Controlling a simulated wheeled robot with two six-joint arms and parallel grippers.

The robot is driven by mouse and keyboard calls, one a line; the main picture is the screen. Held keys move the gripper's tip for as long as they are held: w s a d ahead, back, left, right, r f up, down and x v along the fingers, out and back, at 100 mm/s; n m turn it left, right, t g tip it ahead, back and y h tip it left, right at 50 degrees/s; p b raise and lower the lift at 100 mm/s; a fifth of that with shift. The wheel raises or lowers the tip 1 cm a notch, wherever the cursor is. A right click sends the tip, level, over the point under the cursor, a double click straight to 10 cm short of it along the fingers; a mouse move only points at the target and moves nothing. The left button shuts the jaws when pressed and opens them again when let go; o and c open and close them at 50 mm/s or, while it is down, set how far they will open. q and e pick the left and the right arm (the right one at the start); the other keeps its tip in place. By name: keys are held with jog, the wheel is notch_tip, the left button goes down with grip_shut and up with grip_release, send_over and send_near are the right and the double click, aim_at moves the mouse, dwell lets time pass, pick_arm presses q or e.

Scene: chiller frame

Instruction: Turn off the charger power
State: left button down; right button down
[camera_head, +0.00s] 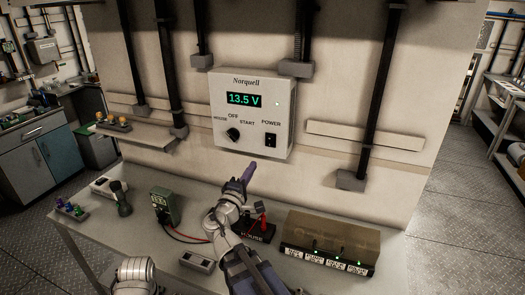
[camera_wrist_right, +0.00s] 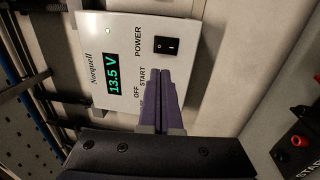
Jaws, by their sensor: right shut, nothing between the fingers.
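The white Norquell charger box (camera_head: 251,114) is on the wall in the head view, its green display reading 13.5 V. Its black power rocker switch (camera_head: 270,140) is at the lower right, beside a dark rotary knob (camera_head: 233,134). My right gripper (camera_head: 249,167) is shut and empty, its purple fingers pointing up just below the box. In the right wrist view, the fingertips (camera_wrist_right: 163,72) appear just below the rocker switch (camera_wrist_right: 166,45); I cannot tell if they touch the box. The knob is hidden there behind the fingers. My left gripper is not in view.
Below the box, a bench (camera_head: 140,220) holds a green meter (camera_head: 164,206), a battery-like block (camera_head: 262,232) with a red terminal, and a brown-topped box (camera_head: 333,238) with green lights. Dark conduits (camera_head: 375,95) run down the wall. A ledge (camera_head: 365,136) sticks out at right.

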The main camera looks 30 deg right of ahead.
aim_at(269, 138)
jog(key=p+x, duration=0.1)
jog(key=x, duration=1.2)
jog(key=shift+w+d+r+p, duration=0.1)
jog(key=shift+w+d+p, duration=0.15)
jog(key=shift+w+p, duration=0.05)
jog(key=shift+w+d+r, duration=0.25)
jog(key=shift+d, duration=0.05)
jog(key=shift+s+a+f, duration=0.1)
jog(key=shift+s+a, duration=0.25)
jog(key=shift+s, duration=0.05)
jog(key=r+p+v, duration=0.2)
jog(key=r+v, duration=0.1)
jog(key=v, duration=1)
jog(key=shift+s+a, duration=0.15)
jog(key=shift+a+r, duration=0.1)
